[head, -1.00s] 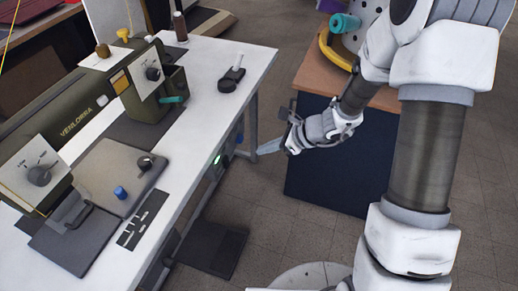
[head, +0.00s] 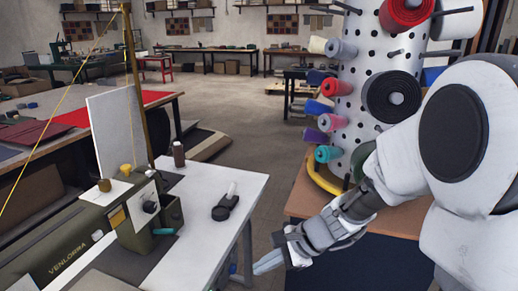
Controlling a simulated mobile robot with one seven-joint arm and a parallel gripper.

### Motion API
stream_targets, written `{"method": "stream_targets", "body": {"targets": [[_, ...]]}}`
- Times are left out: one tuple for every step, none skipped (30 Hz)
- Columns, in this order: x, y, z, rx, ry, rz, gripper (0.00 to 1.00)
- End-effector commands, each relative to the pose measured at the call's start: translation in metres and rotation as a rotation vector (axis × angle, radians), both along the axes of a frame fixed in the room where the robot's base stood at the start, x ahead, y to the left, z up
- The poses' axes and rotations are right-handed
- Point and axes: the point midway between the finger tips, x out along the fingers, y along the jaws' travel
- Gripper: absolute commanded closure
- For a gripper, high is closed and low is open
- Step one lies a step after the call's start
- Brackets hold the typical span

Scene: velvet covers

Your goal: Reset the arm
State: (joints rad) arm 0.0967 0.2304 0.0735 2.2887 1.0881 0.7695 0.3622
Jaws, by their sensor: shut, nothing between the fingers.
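My gripper (head: 268,262) is at the lower middle of the head view, at the end of my arm, which comes in from the right. Its fingers are together with nothing between them, and they point left toward the right edge of the white sewing table (head: 238,190). The picture does not show whether they touch the table.
An olive sewing machine (head: 70,245) stands on the white table, with a small black holder (head: 225,207) and a brown bottle (head: 179,154) near it. A pegged white column (head: 345,130) with colored rolls stands on a wooden-topped cabinet (head: 305,205) at right. Open floor (head: 240,107) lies behind.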

Motion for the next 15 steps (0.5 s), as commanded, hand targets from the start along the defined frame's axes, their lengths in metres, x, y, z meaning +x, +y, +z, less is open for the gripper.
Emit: {"method": "stream_targets", "body": {"targets": [[-0.008,-0.003,0.025,-0.038,-0.057,0.063,1.00],[-0.013,-0.005,0.035,-0.063,-0.088,0.104,1.00],[-0.021,-0.008,0.047,-0.098,-0.126,0.158,1.00],[-0.026,-0.010,0.056,-0.124,-0.155,0.198,1.00],[-0.032,-0.013,0.065,-0.150,-0.183,0.237,1.00],[-0.039,-0.017,0.076,-0.187,-0.222,0.288,1.00],[-0.045,-0.020,0.085,-0.216,-0.249,0.326,1.00],[-0.050,-0.024,0.093,-0.245,-0.276,0.362,1.00],[-0.057,-0.029,0.103,-0.285,-0.311,0.411,1.00],[-0.063,-0.033,0.111,-0.316,-0.337,0.447,1.00],[-0.068,-0.037,0.119,-0.346,-0.361,0.483,1.00],[-0.076,-0.042,0.129,-0.388,-0.394,0.531,1.00],[-0.081,-0.046,0.136,-0.421,-0.417,0.564,1.00],[-0.086,-0.051,0.143,-0.455,-0.441,0.599,1.00],[-0.093,-0.057,0.153,-0.500,-0.471,0.642,1.00]]}}
